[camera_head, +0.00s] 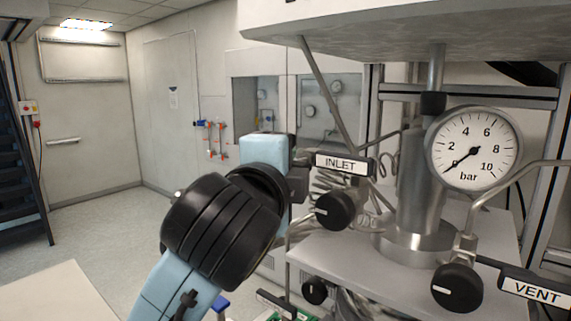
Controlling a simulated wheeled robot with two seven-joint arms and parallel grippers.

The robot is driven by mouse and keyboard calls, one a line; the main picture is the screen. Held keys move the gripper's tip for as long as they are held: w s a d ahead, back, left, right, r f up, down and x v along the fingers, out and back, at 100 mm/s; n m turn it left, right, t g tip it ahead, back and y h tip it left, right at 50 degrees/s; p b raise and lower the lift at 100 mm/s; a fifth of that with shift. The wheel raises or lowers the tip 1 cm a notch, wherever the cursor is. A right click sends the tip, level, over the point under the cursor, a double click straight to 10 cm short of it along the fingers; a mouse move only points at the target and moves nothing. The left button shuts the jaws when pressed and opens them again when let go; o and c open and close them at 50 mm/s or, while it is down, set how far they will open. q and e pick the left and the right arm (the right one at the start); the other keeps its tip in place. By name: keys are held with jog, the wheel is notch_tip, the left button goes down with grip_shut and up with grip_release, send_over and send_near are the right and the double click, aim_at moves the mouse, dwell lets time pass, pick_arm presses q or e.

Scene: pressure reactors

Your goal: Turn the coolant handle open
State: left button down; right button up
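No handle labelled coolant is readable in the head view. A black knob (335,210) sits below the INLET label (343,164), and another black knob (457,287) sits beside the VENT label (535,291). A smaller black knob (315,291) is low at the centre, next to a dark tilted bar (277,304) whose face I cannot read. My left arm, light blue with a black joint, rises from the bottom. Its black gripper end (298,178) is just left of the INLET label; the fingers are mostly hidden. My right gripper is not in view.
A pressure gauge (474,148) in bar, its needle near 0, stands by a steel column (412,190) with pipes and coiled tubing. A metal shelf (345,262) lies below. Red and blue wall taps (210,138) are far behind. The floor at left is open; a pale tabletop (50,295) is at lower left.

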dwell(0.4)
pick_arm(q)
jog(key=c, duration=1.5)
grip_release()
jog(key=shift+o, duration=0.2)
